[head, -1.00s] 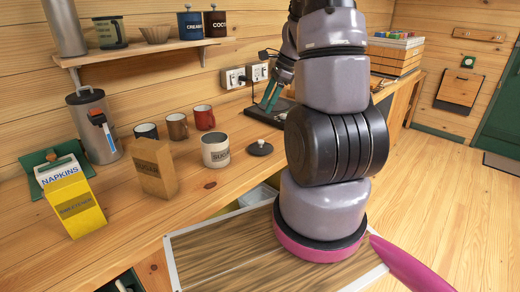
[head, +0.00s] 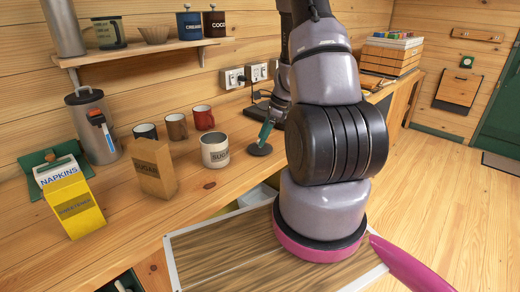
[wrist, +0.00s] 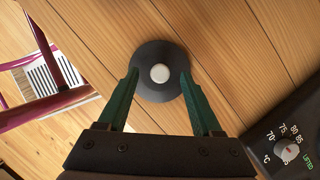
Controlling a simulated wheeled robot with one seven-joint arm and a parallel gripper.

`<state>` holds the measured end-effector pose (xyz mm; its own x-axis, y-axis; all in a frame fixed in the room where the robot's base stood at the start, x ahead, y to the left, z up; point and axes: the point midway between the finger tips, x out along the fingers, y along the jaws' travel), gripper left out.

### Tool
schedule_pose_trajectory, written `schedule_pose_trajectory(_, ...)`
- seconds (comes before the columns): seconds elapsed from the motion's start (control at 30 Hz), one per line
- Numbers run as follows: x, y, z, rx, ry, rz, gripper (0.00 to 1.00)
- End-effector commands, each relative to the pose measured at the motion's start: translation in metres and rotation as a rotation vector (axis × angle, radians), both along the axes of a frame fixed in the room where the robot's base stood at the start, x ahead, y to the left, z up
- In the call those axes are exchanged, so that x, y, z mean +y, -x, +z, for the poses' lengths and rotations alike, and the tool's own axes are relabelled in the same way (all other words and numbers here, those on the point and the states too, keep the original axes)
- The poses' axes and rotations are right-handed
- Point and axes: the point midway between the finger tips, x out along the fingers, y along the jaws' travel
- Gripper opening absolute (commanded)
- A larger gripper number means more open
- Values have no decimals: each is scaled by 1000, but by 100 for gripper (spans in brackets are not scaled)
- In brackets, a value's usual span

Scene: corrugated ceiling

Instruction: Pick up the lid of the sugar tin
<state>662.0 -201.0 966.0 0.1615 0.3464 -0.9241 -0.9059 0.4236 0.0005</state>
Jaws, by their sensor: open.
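The lid (head: 260,149) is a dark round disc lying flat on the wooden counter, just right of the sugar tin (head: 215,155), a white and grey tin with a dark label. In the wrist view the lid (wrist: 160,72) shows from above with a pale round knob (wrist: 160,73) at its centre. My gripper (wrist: 158,77) is open, its two green fingers spread over the near part of the lid, one either side of the knob. In the head view my gripper (head: 265,133) is at the lid, partly hidden by my arm. I cannot tell whether the fingertips touch the lid.
A dark device with a temperature dial (wrist: 287,152) lies close to the right of my gripper in the wrist view. Red (head: 203,118), brown (head: 177,127) and dark (head: 145,131) mugs stand behind the tin. A brown sugar bag (head: 154,168) stands left of it.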

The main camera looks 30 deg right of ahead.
Motion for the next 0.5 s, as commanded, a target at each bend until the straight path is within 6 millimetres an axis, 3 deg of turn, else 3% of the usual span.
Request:
schedule_pose_trajectory(0.1,4,-2,-11,1,-1,-1,66)
schedule_pose_trajectory(0.37,5,-3,-13,0,0,-1,66)
schedule_pose_trajectory(0.5,5,-2,-13,-1,0,0,17)
